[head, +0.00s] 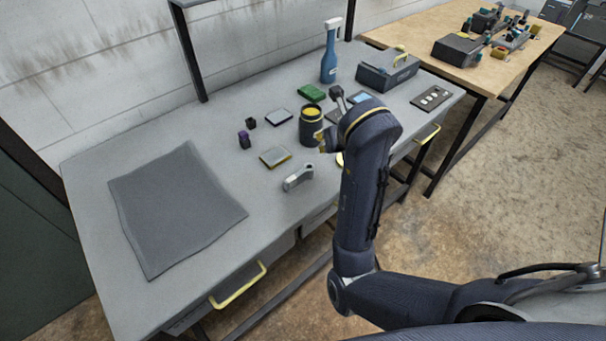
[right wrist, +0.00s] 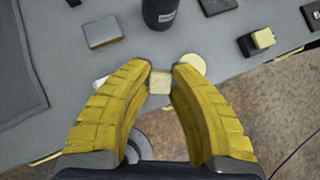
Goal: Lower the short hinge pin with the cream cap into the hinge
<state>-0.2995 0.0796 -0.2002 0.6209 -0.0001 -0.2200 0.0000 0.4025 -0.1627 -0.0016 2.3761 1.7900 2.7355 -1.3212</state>
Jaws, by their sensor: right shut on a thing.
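My right gripper (right wrist: 161,70) is shut on a small cream cap, the top of the hinge pin (right wrist: 159,82). The pin's shaft is hidden below the cap in the right wrist view. In the head view my right gripper (head: 329,141) is near the dark canister, largely covered by my own arm, and the pin cannot be made out. A grey metal bracket, apparently the hinge (head: 298,178), lies on the grey table near its front edge, left of the gripper. In the right wrist view only a pale bit of it (right wrist: 100,83) shows beside the left finger. My left gripper is not in view.
A dark canister with a yellow top (head: 312,127) stands behind the hinge. A flat plate (head: 275,156) lies to its left. A round cream disc (right wrist: 192,67) lies by the right finger. A grey mat (head: 175,210) covers the table's left part. A blue bottle (head: 329,60) stands at the back.

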